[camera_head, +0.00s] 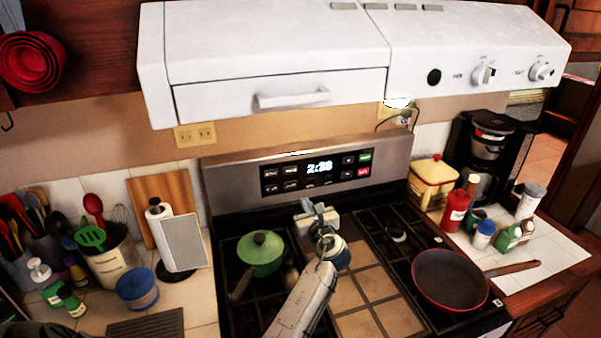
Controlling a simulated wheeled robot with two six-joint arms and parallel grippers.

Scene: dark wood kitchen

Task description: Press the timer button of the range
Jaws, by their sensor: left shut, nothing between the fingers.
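The range's control panel (316,171) is on the upright back of the range. Its lit clock display (320,167) seems to read 2:38, with small dark buttons on both sides. A green button (364,157) and a red button (363,172) are at its right end. The button labels are too small to read, so I cannot tell which is the timer. My left gripper (312,207) is shut and empty. In the picture it is just below the display, over the back of the stovetop, and it appears apart from the panel. My right gripper is not in view.
A green lidded pot (260,253) sits on the left burners, beside my left arm. A red pan (450,278) is on the right. A white range hood (270,50) overhangs the panel. A paper towel holder (161,225) and utensils stand left; a coffee maker (487,150) and bottles stand right.

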